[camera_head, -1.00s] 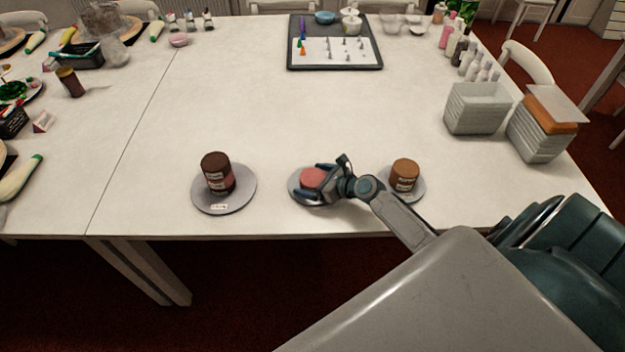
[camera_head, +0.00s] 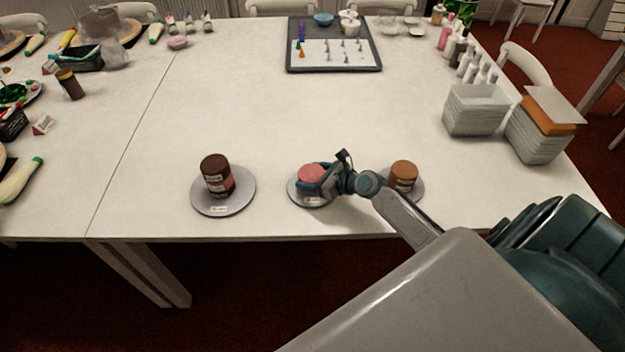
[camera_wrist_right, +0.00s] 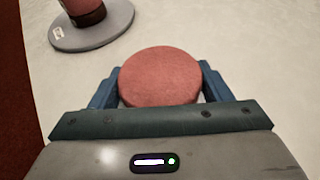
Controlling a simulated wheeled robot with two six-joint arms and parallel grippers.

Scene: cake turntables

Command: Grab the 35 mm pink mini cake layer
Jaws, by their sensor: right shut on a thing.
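The pink mini cake layer (camera_head: 311,173) is at the middle turntable (camera_head: 297,198), a grey disc near the table's front edge. My right gripper (camera_head: 316,184) is shut on it, with one finger on each side. In the right wrist view the pink layer (camera_wrist_right: 160,76) fills the space between the blue fingers of the gripper (camera_wrist_right: 160,88). I cannot tell whether the layer still touches the turntable. My left gripper is not in view.
A left turntable (camera_head: 241,200) holds a dark brown and pink stack (camera_head: 216,176). A right turntable (camera_head: 417,190) holds a brown cake (camera_head: 403,176), close to my right wrist. Grey containers (camera_head: 475,112) stand at the right. The table's middle is clear.

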